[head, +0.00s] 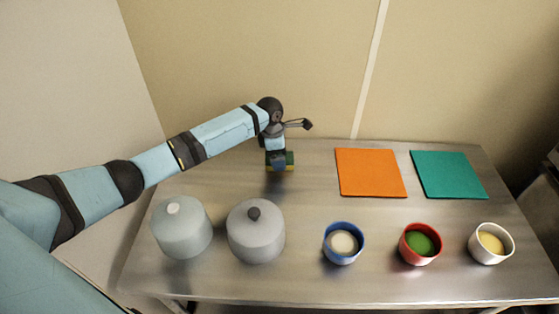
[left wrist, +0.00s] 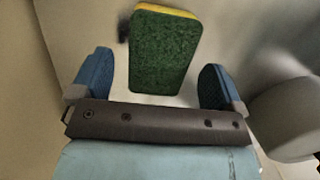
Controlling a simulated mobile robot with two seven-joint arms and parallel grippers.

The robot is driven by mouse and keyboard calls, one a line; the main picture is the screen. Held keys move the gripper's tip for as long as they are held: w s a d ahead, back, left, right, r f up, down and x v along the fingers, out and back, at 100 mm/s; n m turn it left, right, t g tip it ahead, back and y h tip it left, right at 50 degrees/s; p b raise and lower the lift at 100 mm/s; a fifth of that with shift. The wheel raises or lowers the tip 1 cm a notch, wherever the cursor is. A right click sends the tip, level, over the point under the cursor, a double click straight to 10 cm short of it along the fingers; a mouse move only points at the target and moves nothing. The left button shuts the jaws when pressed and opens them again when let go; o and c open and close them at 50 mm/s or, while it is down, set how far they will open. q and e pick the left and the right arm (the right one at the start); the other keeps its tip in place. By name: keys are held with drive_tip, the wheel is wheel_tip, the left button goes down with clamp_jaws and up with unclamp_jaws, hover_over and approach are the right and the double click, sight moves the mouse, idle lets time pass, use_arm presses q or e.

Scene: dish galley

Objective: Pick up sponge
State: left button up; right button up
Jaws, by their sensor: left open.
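The sponge (left wrist: 163,50), green on top with a yellow layer below, lies on the table near its back edge. In the head view it is mostly hidden behind my left gripper, with a green and yellow part (head: 289,159) showing. In the left wrist view my left gripper (left wrist: 155,78) is open, with its two blue fingers apart. The sponge shows between and beyond the fingertips, and I see no finger touching it. In the head view my left gripper (head: 277,158) points down at the sponge. My right gripper is not in view.
An orange mat (head: 370,172) and a teal mat (head: 447,174) lie at back right. Two grey lidded pots (head: 182,232) (head: 256,238) stand at front left. Blue (head: 343,256), red (head: 419,256) and white (head: 489,256) bowls stand at front right. The table centre is clear.

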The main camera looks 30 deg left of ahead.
use_arm(q)
wheel_tip(320, 180, down, 2)
drive_tip(key=shift+w+d+f, duration=0.15)
drive_tip(key=shift+f, duration=0.05)
drive_tip(key=c, duration=1.1)
drive_tip(key=shift+o, duration=0.2)
drive_tip(key=shift+r, duration=0.2)
wheel_tip(320, 180, up, 20)
drive_tip(key=shift+f, duration=0.1)
